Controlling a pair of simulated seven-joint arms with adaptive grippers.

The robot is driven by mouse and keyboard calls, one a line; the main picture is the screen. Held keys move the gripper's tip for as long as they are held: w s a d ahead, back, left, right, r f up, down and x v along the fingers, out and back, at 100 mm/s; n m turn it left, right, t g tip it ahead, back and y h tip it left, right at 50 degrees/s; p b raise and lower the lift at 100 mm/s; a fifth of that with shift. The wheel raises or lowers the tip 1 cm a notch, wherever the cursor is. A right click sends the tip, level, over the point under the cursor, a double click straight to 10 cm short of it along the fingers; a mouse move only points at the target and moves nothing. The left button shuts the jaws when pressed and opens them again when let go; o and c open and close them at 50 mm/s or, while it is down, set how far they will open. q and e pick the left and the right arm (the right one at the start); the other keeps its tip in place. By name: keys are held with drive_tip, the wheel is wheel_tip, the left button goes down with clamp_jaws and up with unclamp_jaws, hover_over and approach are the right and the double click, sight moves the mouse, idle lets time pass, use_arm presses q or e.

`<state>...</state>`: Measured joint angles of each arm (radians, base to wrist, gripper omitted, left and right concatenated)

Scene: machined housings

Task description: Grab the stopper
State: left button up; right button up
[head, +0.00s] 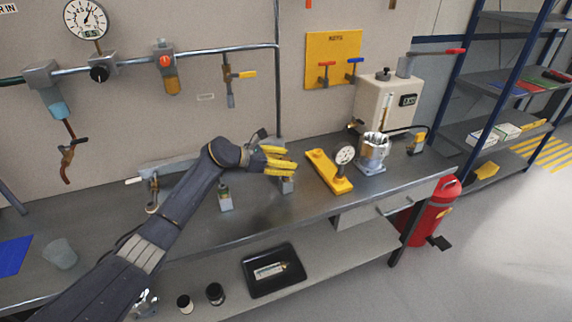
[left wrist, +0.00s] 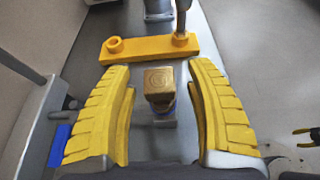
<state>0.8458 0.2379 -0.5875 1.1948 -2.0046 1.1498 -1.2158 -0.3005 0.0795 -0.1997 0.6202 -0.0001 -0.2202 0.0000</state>
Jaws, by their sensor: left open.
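My left gripper (head: 283,160) reaches over the workbench with its yellow fingers spread. In the left wrist view the open fingers (left wrist: 162,72) stand on either side of a square-topped brass-coloured piece (left wrist: 160,82), with a gap on both sides. This piece looks like the stopper, but I cannot tell for sure. Its lower part is partly hidden below its top. In the head view a small grey block (head: 287,185) shows just under the fingers, mostly covered by them.
A yellow plate (head: 322,168) with a gauge (head: 345,155) lies right of the gripper, with a metal housing (head: 374,150) beyond. The bench front between these parts is clear.

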use_arm(q)
drive_tip(key=shift+o, duration=0.3)
clamp_jaws()
drive_tip(key=shift+r, duration=0.1)
idle(0.4)
